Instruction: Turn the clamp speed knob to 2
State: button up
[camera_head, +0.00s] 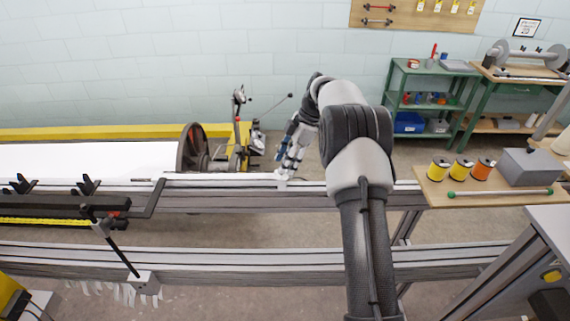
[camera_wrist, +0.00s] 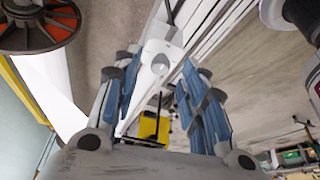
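A small white housing (camera_wrist: 158,47) with a rounded white knob-like part (camera_wrist: 160,65) sits between my fingertips in the wrist view. I cannot read any scale or number on it, so its setting cannot be told. In the head view, a small white block (camera_head: 284,184) sits on the rail just below my gripper (camera_head: 287,163). My gripper also shows in the wrist view (camera_wrist: 160,76), with its blue-padded fingers spread apart on both sides of the knob-like part. The fingers look open and empty; whether they touch it cannot be told.
A long metal rail (camera_head: 230,200) runs across the front. A dark flanged beam end (camera_head: 192,147) and an upright lever (camera_head: 238,120) stand left of my gripper. Spools (camera_head: 461,169) sit on a wooden board at right. A green shelf (camera_head: 432,100) stands behind.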

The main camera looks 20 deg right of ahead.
jog(key=v, duration=1)
jog(key=shift+r, duration=0.25)
jog(key=shift+s+d, duration=0.1)
jog(key=s+a+r+m+t+h, duration=0.1)
jog(key=s+a+r+m+h, duration=0.2)
jog(key=s+a+r+m, duration=0.85)
jog(key=s+a+f+m+t, duration=0.1)
jog(key=s+a+f+m, duration=0.1)
jog(key=s, duration=1.1)
jog(key=s+a+f+m+t+h, duration=0.1)
jog(key=s+a, duration=0.4)
jog(key=s, duration=0.9)
notch_tip(320, 180, down, 2)
jog(key=shift+f+m+t, duration=0.2)
jog(key=shift+m+t, duration=0.2)
jog(key=shift+m, duration=0.25)
